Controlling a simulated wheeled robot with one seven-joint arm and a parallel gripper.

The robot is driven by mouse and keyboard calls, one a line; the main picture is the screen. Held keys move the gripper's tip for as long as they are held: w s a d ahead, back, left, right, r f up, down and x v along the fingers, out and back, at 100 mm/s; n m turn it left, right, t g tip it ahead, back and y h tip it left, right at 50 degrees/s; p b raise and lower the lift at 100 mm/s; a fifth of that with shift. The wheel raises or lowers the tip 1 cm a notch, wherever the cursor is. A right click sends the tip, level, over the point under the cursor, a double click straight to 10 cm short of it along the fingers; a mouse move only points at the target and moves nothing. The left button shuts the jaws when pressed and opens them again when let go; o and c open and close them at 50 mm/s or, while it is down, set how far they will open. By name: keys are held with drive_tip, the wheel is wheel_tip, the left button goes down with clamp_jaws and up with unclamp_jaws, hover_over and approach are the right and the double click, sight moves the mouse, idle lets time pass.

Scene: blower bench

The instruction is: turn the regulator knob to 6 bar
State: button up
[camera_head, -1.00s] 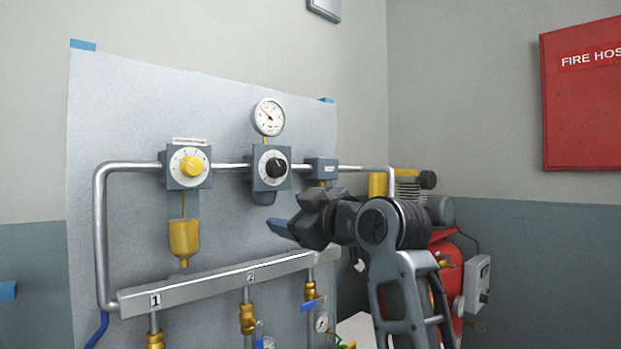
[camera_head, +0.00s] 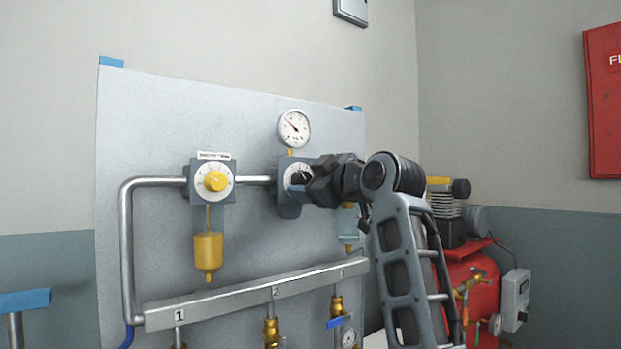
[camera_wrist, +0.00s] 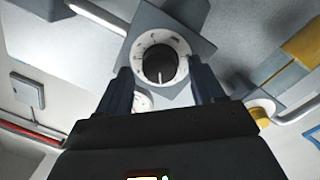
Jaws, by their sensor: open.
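The black regulator knob (camera_head: 301,178), on its white scaled dial, is partly hidden by my gripper (camera_head: 290,188) in the head view. In the wrist view the knob (camera_wrist: 159,64) lies just beyond and between the two fingertips (camera_wrist: 163,78). My gripper is open, one finger on each side of the knob; I cannot tell if they touch it. A light mark on the knob points toward the picture bottom there; I cannot read the scale numbers. The round pressure gauge (camera_head: 294,129) above the regulator has its needle toward the upper left.
A yellow knob (camera_head: 216,181) on a similar unit, with a yellow bowl (camera_head: 208,252) below, sits left of the regulator. A metal pipe (camera_head: 128,250) and a numbered manifold (camera_head: 230,299) run along the panel. A red compressor (camera_head: 470,285) stands at right.

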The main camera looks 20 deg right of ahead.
drive_tip(key=shift+w, duration=0.1)
drive_tip(key=shift+c, duration=0.5)
drive_tip(key=shift+a, duration=0.1)
drive_tip(key=c, duration=1)
drive_tip(key=shift+o, duration=0.2)
drive_tip(key=m+p, duration=0.3)
drive_tip(key=m, duration=0.1)
drive_tip(key=shift+r+m, duration=0.15)
drive_tip(key=shift+m, duration=0.15)
drive_tip(key=m+p, duration=0.4)
drive_tip(key=m, duration=0.2)
drive_tip(key=shift+w+g, duration=0.1)
drive_tip(key=shift+g, duration=0.3)
drive_tip(key=m, duration=0.1)
drive_tip(key=m+p, duration=0.1)
drive_tip(key=m, duration=0.2)
drive_tip(key=shift+d+y, duration=0.25)
drive_tip(key=shift+y, duration=0.05)
drive_tip(key=shift+m+y, duration=0.3)
drive_tip(key=shift+m, duration=1.9)
